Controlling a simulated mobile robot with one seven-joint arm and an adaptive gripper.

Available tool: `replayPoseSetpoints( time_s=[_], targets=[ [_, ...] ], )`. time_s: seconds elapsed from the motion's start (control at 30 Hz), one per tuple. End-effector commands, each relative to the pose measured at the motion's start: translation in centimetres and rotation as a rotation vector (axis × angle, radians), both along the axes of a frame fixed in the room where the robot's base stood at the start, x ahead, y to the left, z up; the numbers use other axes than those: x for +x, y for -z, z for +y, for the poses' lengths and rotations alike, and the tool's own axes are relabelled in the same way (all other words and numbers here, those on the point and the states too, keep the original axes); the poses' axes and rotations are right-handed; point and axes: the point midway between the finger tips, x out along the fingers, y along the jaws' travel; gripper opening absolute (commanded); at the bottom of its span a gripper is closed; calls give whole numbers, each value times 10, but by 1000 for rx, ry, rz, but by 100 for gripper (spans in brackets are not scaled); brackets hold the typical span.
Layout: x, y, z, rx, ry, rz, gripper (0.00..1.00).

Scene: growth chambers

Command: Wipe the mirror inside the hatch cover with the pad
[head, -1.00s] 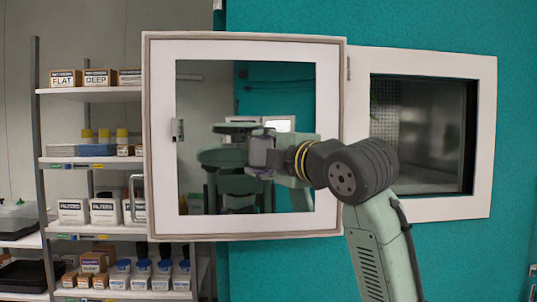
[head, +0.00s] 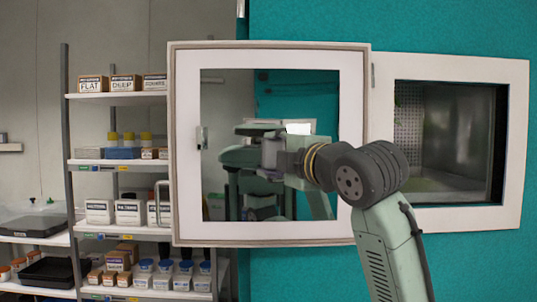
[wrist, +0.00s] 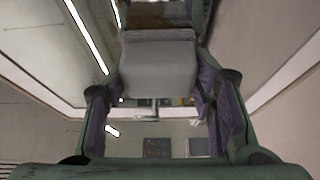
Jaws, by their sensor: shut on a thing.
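The hatch cover (head: 270,232) stands open, with its white-framed inner side facing me. The mirror (head: 225,105) fills the middle of that frame and reflects the room and my arm. My gripper (head: 276,155) is in front of the mirror, around its middle height. It is shut on the pad (wrist: 158,65), a grey block between the fingers in the wrist view. The fingers and the reflection partly hide the pad in the head view. I cannot tell whether the pad touches the glass. A brown patch (wrist: 158,14) shows beyond the pad; I cannot tell what it is.
The open chamber window (head: 455,140) is to the right of the cover, in the teal wall (head: 450,25). A shelf unit (head: 115,165) with boxes and jars stands behind the cover on the left. A handle (head: 161,203) sticks out at the cover's left edge.

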Motion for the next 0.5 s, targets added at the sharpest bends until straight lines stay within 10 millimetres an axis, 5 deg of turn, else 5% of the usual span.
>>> replayPoseSetpoints(
  time_s=[0.5],
  targets=[
    [8, 1, -35, 4, 8, 6, 25]
  ],
)
